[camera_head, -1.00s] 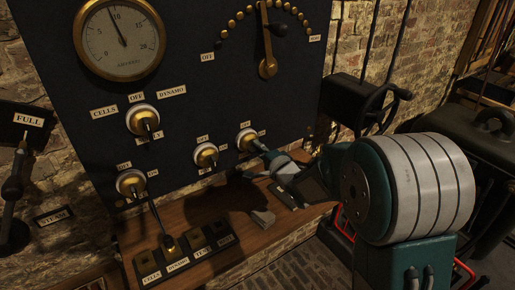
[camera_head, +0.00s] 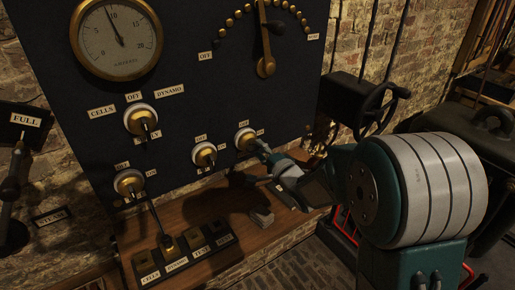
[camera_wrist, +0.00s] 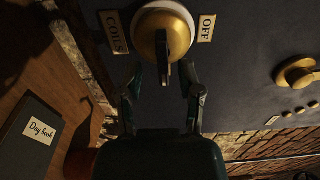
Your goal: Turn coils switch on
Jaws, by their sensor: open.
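The coils switch (camera_wrist: 163,32) is a brass dome on a white base with a dark lever (camera_wrist: 162,72). In the wrist view it stands between the labels COILS (camera_wrist: 116,32) and OFF (camera_wrist: 206,28). In the head view it is the rightmost switch (camera_head: 245,138) in the lower part of the dark panel. My gripper (camera_wrist: 163,78) is open, its fingertips on either side of the lever, with visible gaps. In the head view my gripper (camera_head: 266,153) is just below and right of this switch, and its fingers are partly hidden.
The dark panel (camera_head: 200,85) carries other switches (camera_head: 204,154) left of the coils switch and a large dial (camera_head: 117,40). A wooden shelf (camera_head: 190,213) runs below. A Day book (camera_wrist: 38,132) lies there. A wheel (camera_head: 380,105) stands right.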

